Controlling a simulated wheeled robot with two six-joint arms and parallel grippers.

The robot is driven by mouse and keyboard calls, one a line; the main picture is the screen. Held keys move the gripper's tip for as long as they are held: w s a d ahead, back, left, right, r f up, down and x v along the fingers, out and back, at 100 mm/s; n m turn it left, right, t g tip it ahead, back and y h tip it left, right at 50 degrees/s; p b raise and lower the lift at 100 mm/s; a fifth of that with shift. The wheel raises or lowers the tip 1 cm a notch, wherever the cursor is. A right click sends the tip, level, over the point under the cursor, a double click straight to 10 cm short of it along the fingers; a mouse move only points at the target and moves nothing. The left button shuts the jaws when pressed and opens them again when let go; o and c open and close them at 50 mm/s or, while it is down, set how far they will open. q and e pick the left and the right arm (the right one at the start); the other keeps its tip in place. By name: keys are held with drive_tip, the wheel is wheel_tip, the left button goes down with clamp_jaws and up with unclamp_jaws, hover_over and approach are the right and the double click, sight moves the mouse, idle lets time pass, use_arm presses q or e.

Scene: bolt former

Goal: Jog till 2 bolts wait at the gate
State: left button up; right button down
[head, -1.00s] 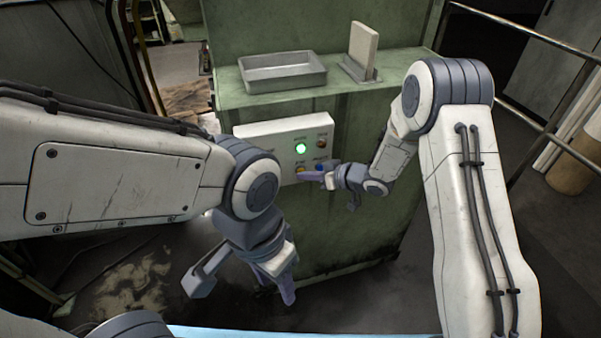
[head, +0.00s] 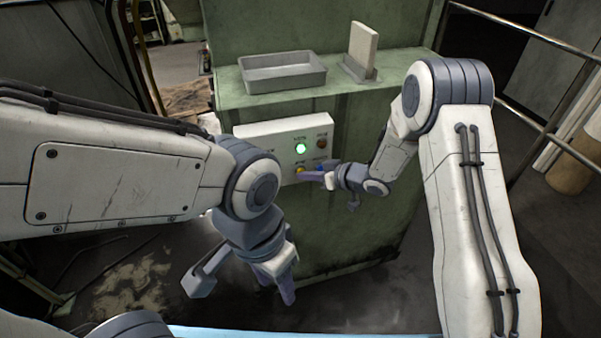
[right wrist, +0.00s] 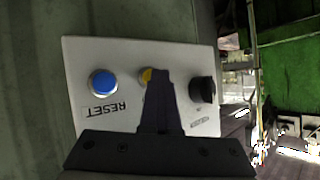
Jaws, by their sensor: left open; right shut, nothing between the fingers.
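The white control panel (head: 262,134) is on the front of the green machine. It carries a lit green lamp (head: 301,148), a dark red button (head: 322,145), a yellow button (head: 300,169) and a partly hidden blue button (head: 319,167). My right gripper (head: 304,177) is shut and empty, its tip at the yellow button. In the right wrist view its dark fingers (right wrist: 160,80) partly cover the yellow button (right wrist: 147,76); contact cannot be told. The blue button (right wrist: 103,83), labelled RESET, and a black knob (right wrist: 202,90) flank it. My left gripper (head: 242,287) hangs open and empty, low before the machine. I see no bolts or gate.
A grey metal tray (head: 283,73) and a pale upright plate in a grey holder (head: 362,50) stand on the machine's green ledge (head: 240,97). A metal railing (head: 520,32) runs at the right. The ledge front between them is clear.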

drive_tip(key=shift+s, duration=0.1)
idle(0.4)
drive_tip(key=shift+s+d, duration=0.25)
drive_tip(key=shift+s, duration=0.45)
drive_tip(key=s, duration=0.1)
drive_tip(key=s+d, duration=0.1)
drive_tip(key=s, duration=0.2)
drive_tip(key=shift+s+d, duration=0.3)
drive_tip(key=shift+s, duration=0.05)
